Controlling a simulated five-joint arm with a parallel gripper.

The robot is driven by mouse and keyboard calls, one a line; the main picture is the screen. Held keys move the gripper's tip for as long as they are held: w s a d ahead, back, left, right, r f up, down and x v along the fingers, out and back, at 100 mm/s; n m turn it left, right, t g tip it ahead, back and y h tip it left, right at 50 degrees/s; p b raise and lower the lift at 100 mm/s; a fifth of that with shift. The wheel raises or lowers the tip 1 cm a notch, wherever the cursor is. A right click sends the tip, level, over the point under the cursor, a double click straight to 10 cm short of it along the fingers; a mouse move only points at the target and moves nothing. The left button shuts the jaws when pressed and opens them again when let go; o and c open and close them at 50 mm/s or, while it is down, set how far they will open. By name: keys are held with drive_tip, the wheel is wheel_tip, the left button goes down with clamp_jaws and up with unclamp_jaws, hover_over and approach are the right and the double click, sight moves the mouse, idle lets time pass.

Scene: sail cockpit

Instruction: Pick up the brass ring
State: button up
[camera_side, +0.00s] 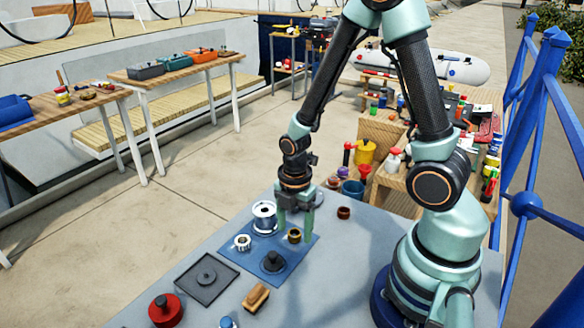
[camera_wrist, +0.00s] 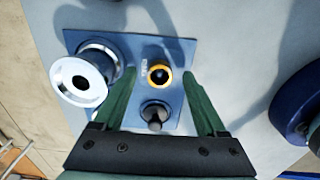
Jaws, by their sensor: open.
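The brass ring (camera_side: 295,236) stands on a blue mat (camera_side: 312,243) on the grey table, and its gold rim with a dark centre shows in the wrist view (camera_wrist: 159,66). My gripper (camera_side: 294,230) points down over the mat with its two green fingers apart. In the wrist view my gripper (camera_wrist: 159,80) has one finger to each side of the ring, with visible gaps on both sides. Nothing is held. I cannot tell exactly how far the fingertips are above the mat.
On the mat, a silver spool (camera_side: 264,217), a small silver ring (camera_side: 243,242) and a dark knobbed piece (camera_side: 272,263) stand close by. A brown ring (camera_side: 343,212) lies off the mat. A dark square tray (camera_side: 190,281), red canister (camera_side: 165,311) and wooden block (camera_side: 256,297) are nearer the front.

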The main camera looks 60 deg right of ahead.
drive_tip(key=shift+f, duration=0.25)
drive_tip(key=shift+c, duration=0.3)
clamp_jaws()
drive_tip(key=shift+r, duration=0.15)
wheel_tip(320, 180, up, 20)
idle(0.6)
drive_tip(key=shift+r, duration=1.4)
